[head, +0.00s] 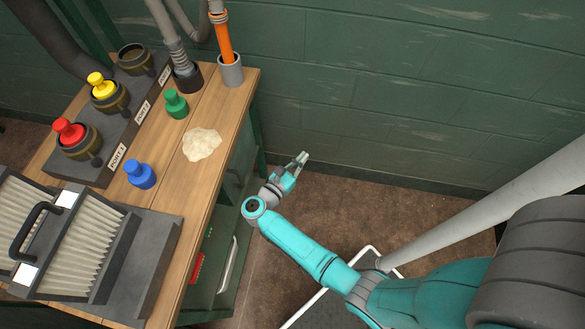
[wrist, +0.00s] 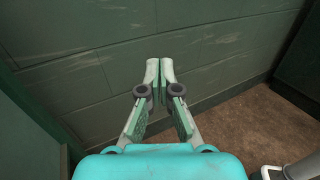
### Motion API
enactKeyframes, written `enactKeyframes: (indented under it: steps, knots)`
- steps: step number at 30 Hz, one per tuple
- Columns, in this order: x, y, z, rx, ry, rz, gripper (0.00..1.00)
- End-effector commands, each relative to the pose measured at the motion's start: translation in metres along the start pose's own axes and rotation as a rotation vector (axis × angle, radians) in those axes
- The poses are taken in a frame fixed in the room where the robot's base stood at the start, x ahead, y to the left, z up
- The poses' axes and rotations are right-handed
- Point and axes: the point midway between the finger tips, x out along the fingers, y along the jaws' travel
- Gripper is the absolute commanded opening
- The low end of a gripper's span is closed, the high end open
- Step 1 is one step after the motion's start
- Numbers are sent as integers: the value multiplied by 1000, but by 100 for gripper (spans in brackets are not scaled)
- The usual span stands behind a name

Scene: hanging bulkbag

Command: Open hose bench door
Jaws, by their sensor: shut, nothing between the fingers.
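The hose bench (head: 225,140) has a wooden top and a green cabinet below. On the cabinet's front, a green door panel (head: 211,245) carries a pale vertical bar handle (head: 228,264). I cannot tell from this steep angle whether the door stands ajar. My gripper (head: 302,157) is beyond the bench's right edge, apart from the handle, pointing towards the green wall. In the wrist view my gripper (wrist: 160,68) has its fingertips together with nothing between them. The handle is not visible in the wrist view.
The green block wall (head: 400,80) stands behind the gripper. Brown floor (head: 315,205) is clear beside the bench. A grey slanted pole (head: 480,208) rises at right.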

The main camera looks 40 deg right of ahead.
Motion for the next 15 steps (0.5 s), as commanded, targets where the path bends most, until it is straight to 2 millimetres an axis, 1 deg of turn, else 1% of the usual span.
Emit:
enactKeyframes:
  steps: [1, 6, 10, 15]
  knots:
    - [10, -1, 0, 0, 0, -4, 0]
    - [35, -1, 0, 0, -1, -2, 0]
    - [47, 0, 0, 0, -1, -1, 0]
    - [54, 0, 0, 0, -1, 0, 0]
